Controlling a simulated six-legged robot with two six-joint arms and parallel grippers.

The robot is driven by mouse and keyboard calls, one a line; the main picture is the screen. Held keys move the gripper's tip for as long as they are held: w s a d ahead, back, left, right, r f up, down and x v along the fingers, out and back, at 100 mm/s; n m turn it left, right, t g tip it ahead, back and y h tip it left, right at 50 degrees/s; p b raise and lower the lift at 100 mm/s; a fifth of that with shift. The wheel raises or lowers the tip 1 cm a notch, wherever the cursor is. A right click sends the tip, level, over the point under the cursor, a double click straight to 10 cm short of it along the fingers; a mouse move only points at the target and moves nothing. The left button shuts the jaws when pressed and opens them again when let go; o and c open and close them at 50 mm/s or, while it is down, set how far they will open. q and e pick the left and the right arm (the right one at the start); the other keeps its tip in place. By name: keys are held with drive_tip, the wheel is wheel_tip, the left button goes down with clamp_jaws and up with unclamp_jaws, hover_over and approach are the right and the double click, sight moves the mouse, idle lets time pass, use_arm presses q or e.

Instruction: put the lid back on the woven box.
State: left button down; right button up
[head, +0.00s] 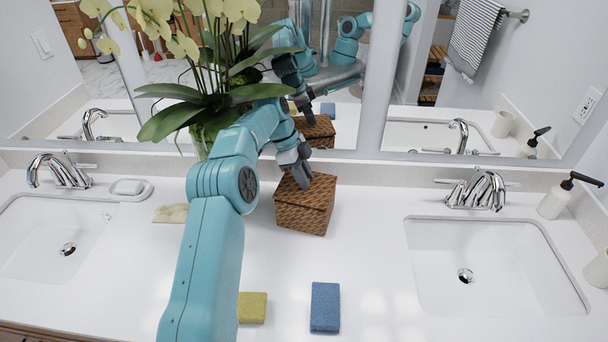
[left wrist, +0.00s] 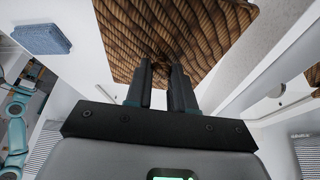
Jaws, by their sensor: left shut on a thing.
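The brown woven box (head: 299,220) stands on the white counter, left of the right sink. Its woven lid (head: 322,190) is on top of the box, roughly in line with it; I cannot tell whether it sits fully down all round. My right gripper is not in view.
A blue sponge (head: 325,307) and a yellow sponge (head: 252,307) lie in front of the box. A beige cloth (head: 171,213) and a potted orchid (head: 205,105) are to its left. The mirror behind reflects the box and arm. Counter right of the box is clear.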

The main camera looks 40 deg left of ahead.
use_arm(q)
drive_tip(key=shift+f, duration=0.25)
idle(0.7)
drive_tip(key=shift+c, duration=2)
unclamp_jaws()
drive_tip(key=shift+r, duration=0.1)
drive_tip(key=shift+r+p, duration=1.95)
drive_tip(key=shift+r, duration=1.5)
clamp_jaws()
drive_tip(key=shift+f, duration=0.25)
